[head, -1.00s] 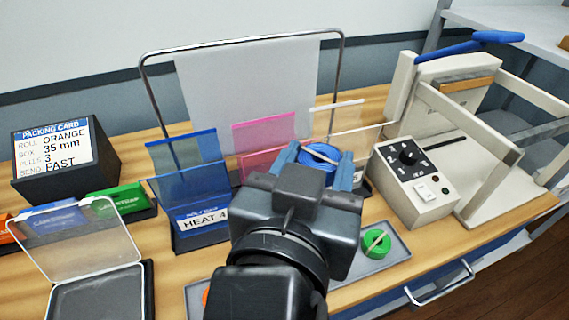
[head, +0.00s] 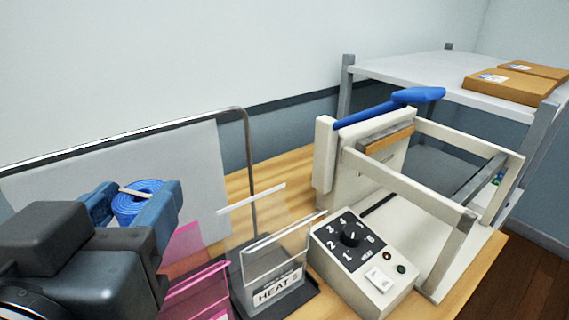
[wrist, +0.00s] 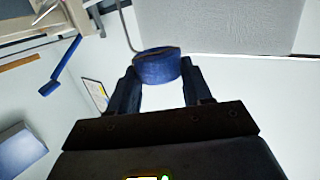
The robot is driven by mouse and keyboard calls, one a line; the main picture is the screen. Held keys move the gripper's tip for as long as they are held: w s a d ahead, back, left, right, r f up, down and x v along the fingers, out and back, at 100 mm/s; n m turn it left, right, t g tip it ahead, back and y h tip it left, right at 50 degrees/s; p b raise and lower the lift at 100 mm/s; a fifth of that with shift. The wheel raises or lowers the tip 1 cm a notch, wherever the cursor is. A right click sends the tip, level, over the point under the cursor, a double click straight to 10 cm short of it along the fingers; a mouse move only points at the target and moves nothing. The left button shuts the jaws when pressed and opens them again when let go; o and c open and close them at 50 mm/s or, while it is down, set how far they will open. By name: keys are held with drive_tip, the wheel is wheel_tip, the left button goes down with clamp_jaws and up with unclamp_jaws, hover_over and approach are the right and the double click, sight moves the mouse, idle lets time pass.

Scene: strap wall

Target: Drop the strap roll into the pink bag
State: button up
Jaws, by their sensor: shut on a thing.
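My gripper (head: 130,205) is at the left of the head view, its two blue-grey fingers shut on a blue strap roll (head: 138,203). The roll has a pale band across its top. In the wrist view the blue roll (wrist: 157,67) sits between the fingertips. The pink bag (head: 197,284) stands on the bench at the lower left of the head view, partly hidden behind my gripper and arm. In the picture the roll shows above and to the left of the bag. I cannot tell the exact height between them.
A clear bag in a holder marked HEAT (head: 278,292) stands right of the pink bag. A dial control box (head: 362,260) and a cream sealer press with a blue handle (head: 385,108) are farther right. A metal frame holds a pale sheet (head: 190,170) behind. A shelf with brown boxes (head: 510,84) is at upper right.

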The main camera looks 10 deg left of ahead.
drive_tip(key=shift+f+b, duration=0.65)
drive_tip(key=shift+f, duration=0.7)
drive_tip(key=o, duration=1.1)
drive_tip(key=b+v, duration=0.1)
drive_tip(key=v, duration=0.6)
drive_tip(key=shift+s, duration=0.35)
drive_tip(key=shift+d+r, duration=0.1)
